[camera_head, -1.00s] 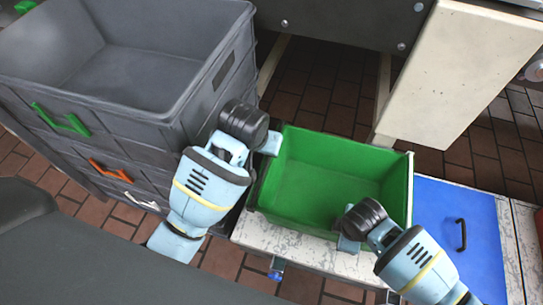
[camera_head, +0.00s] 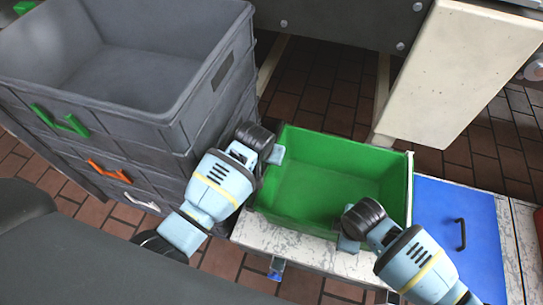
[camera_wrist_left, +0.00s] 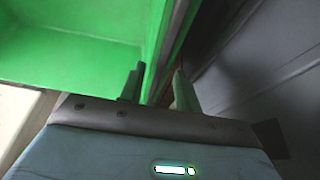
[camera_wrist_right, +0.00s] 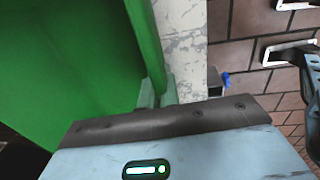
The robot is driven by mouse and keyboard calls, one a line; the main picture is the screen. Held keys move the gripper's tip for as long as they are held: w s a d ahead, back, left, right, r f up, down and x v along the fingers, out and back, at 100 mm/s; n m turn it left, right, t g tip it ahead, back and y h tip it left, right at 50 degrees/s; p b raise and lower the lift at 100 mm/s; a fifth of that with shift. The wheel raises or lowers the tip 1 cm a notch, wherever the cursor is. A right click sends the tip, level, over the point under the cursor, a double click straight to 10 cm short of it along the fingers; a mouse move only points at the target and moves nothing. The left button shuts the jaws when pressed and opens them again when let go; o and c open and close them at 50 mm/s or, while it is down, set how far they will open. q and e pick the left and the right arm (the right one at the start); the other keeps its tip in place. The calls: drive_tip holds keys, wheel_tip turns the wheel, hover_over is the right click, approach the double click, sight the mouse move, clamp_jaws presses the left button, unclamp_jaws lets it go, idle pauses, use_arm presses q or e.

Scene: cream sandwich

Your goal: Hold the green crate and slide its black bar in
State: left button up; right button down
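The green crate (camera_head: 340,153) stands empty on a white worn-topped surface, between the grey crates and a blue panel. My left gripper (camera_head: 272,157) is at its left end. In the left wrist view its fingers (camera_wrist_left: 158,88) are apart, one on each side of the crate's end wall (camera_wrist_left: 152,45), with a gap showing. My right gripper (camera_head: 350,240) is at the crate's front rim. In the right wrist view its fingers (camera_wrist_right: 158,92) are close together on the crate wall (camera_wrist_right: 145,45). I cannot clearly make out the black bar; a dark strip runs along the wall's outside in the left wrist view.
Stacked grey crates (camera_head: 120,110) with coloured handles stand close on the left, beside my left gripper. A blue panel (camera_head: 435,205) with a black handle (camera_head: 461,234) lies to the right. A cream panel (camera_head: 455,70) stands behind. Brick-tiled floor shows around.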

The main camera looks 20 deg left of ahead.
use_arm(q)
drive_tip(key=shift+f, duration=0.15)
clamp_jaws()
drive_tip(key=shift+d, duration=0.1)
drive_tip(key=d, duration=0.8)
drive_tip(key=shift+d, duration=0.15)
unclamp_jaws()
drive_tip(key=v, duration=1.2)
